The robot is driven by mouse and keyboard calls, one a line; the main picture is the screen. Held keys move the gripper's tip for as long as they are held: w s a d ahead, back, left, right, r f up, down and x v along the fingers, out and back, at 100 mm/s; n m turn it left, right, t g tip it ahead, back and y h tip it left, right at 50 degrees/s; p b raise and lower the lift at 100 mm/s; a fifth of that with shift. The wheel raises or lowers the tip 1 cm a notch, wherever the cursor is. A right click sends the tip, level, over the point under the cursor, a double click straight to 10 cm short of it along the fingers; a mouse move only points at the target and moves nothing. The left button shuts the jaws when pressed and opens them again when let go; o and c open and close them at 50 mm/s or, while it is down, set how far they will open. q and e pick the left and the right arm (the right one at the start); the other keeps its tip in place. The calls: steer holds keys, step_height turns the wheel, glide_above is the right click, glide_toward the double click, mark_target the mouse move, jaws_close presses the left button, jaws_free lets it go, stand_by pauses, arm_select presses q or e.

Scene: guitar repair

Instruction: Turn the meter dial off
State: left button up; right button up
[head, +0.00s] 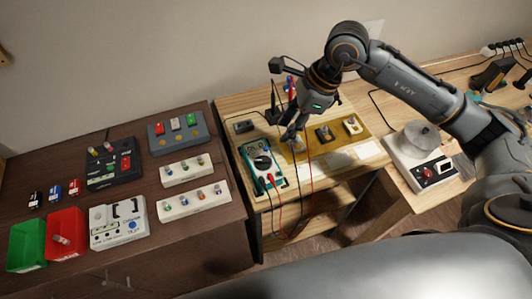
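The meter (262,169) is a teal and white multimeter lying on the light wooden workbench. Its round black dial (262,162) faces up, but its pointer is too small to read. My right gripper (287,137) comes down from the upper right, pointing at the bench just above and right of the meter. It is apart from the dial as far as I can see. Its fingertips are small and dark, and their opening is unclear. My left gripper is not in view.
A yellow mat (302,147) with small black and white parts lies right of the meter. Red and black leads hang over the bench's front edge. The dark table (150,259) at left holds a green bin (27,247), red bin (66,229) and several boxes. A white scale-like device (419,159) stands right.

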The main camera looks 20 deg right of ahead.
mark_target(263, 160)
steer(key=p+x, duration=0.3)
steer(key=x, duration=0.9)
steer(key=shift+a+f, duration=0.3)
steer(key=shift+f, duration=0.05)
steer(key=shift+c, duration=0.4)
jaws_close()
